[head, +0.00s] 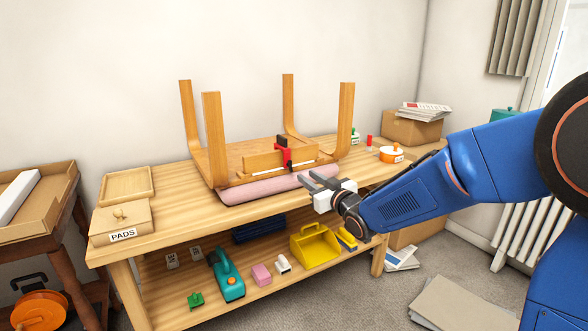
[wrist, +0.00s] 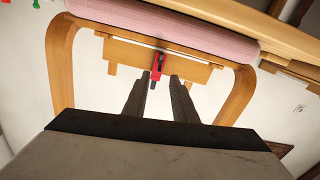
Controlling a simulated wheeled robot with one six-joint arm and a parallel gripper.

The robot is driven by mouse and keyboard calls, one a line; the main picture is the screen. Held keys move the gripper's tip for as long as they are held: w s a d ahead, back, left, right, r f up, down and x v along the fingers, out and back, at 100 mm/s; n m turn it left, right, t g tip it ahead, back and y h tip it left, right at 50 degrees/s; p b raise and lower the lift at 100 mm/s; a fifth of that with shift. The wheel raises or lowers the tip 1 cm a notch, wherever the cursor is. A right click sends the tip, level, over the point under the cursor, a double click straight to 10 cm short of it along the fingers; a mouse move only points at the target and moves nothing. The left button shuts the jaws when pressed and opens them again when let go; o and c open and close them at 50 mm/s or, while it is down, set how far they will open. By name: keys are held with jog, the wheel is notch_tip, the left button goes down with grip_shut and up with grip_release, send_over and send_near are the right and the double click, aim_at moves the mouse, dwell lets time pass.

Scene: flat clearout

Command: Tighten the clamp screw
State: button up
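A red clamp (head: 283,152) with a black screw grips the wooden rail (head: 262,159) of an upturned wooden stool or chair (head: 214,140) on the workbench. In the wrist view the clamp (wrist: 158,64) shows upside down, its dark screw end (wrist: 153,84) between the lines of my fingers. My gripper (head: 307,175) is open and empty, in front and a little right of the clamp. In the wrist view my gripper's fingertips (wrist: 159,76) stand apart on either side of the clamp, seemingly short of it.
The upturned seat rests on a pink cushion (head: 262,189). A box marked PADS (head: 118,220) stands at the bench's left end. An orange tape dispenser or pot (head: 391,153) and a cardboard box (head: 410,130) stand right.

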aim_at(290, 166)
jog(key=x, duration=1)
jog(key=shift+a, duration=0.1)
grip_shut()
